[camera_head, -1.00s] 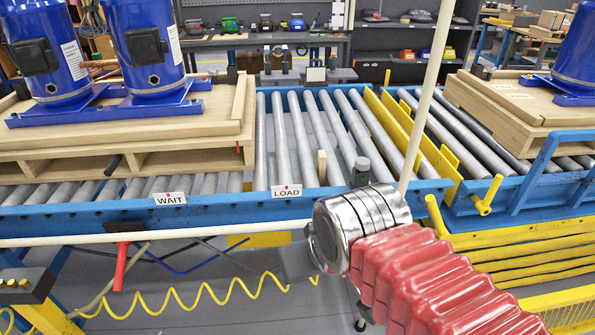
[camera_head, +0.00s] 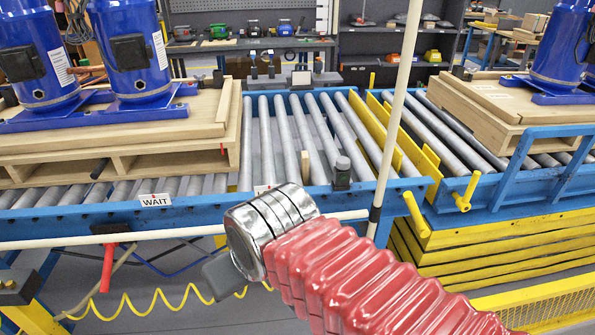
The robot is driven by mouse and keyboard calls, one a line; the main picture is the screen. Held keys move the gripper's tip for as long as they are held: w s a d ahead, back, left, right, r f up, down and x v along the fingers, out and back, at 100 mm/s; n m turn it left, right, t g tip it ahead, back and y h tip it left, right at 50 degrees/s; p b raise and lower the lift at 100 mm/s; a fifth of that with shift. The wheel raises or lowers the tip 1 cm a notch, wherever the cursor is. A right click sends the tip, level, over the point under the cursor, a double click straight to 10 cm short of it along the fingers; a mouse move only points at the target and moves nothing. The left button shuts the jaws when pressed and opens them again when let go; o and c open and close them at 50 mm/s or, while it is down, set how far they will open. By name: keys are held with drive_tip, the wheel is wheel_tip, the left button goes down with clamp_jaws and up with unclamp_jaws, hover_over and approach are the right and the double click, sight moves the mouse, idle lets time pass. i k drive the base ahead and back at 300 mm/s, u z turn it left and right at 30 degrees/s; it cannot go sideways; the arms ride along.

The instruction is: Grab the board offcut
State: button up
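A small upright piece of pale wood, which looks like the board offcut (camera_head: 305,167), stands among the grey rollers of the middle conveyor section, near its front rail. My arm, with a red ribbed sleeve and chrome rings, reaches in from the lower right. At its end, part of my gripper (camera_head: 222,275) shows as a grey flat piece low in front of the blue rail. It is apart from the offcut, nearer to me and to the left. The fingertips are mostly hidden behind the chrome rings, so its opening does not show.
A blue rail (camera_head: 215,211) runs along the conveyor front. A dark post with a grey cap (camera_head: 342,173) stands right of the offcut. A pale upright pole (camera_head: 397,100) rises further right. Pallets with blue compressors (camera_head: 135,50) stand on both sides. A red handle (camera_head: 108,267) hangs front left.

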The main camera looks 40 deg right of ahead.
sight(305, 157)
drive_tip(key=z, duration=0.05)
drive_tip(key=i, duration=1)
drive_tip(key=u, duration=0.05)
